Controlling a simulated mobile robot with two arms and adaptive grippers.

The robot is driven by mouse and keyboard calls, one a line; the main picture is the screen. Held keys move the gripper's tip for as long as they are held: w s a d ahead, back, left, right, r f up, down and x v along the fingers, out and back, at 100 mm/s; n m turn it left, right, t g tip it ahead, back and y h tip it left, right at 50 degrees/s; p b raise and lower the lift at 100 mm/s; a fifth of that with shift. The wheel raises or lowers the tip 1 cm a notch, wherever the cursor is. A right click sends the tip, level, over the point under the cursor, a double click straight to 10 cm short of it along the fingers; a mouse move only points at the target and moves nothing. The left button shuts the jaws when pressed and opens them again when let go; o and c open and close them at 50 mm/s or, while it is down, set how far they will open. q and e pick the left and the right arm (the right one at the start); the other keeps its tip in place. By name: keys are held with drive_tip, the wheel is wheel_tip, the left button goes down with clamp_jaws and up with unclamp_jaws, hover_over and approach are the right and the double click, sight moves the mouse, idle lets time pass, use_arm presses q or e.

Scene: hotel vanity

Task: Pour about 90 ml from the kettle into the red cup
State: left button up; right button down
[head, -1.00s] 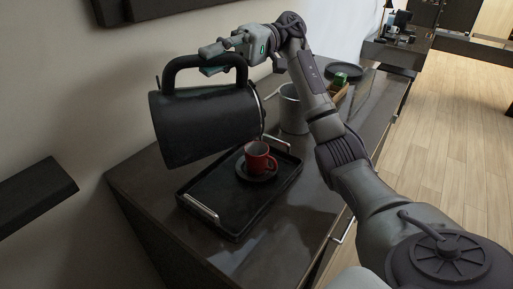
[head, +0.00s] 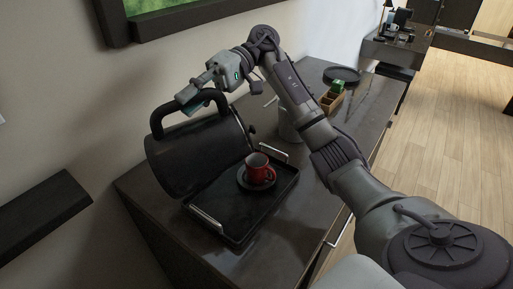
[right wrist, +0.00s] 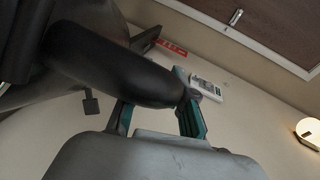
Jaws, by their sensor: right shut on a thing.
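The black kettle (head: 196,157) is held in the air over the left part of the tray, tilted with its spout side towards the red cup. My right gripper (head: 194,97) is shut on the kettle's handle; the right wrist view shows the dark handle (right wrist: 120,72) between the fingers (right wrist: 158,117). The red cup (head: 259,169) stands upright on a dark saucer (head: 243,184) on the black tray (head: 262,207). The kettle's spout edge is close to the cup's upper left. No stream of liquid can be made out. My left gripper is not in view.
A grey container (head: 288,122) stands behind the tray, partly hidden by my right arm. Farther back are a wooden box (head: 331,101) with a green item and a round dark tray (head: 342,75). The counter's front right (head: 290,235) is clear.

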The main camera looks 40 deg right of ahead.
drive_tip(key=shift+w+a, duration=0.1)
drive_tip(key=shift+a, duration=0.2)
drive_tip(key=shift+w+a+h+p, duration=0.2)
drive_tip(key=shift+a+h+p, duration=0.3)
drive_tip(key=shift+p, duration=0.65)
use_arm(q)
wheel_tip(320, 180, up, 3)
use_arm(e)
drive_tip(key=shift+a+f, duration=0.1)
drive_tip(key=shift+a, duration=0.05)
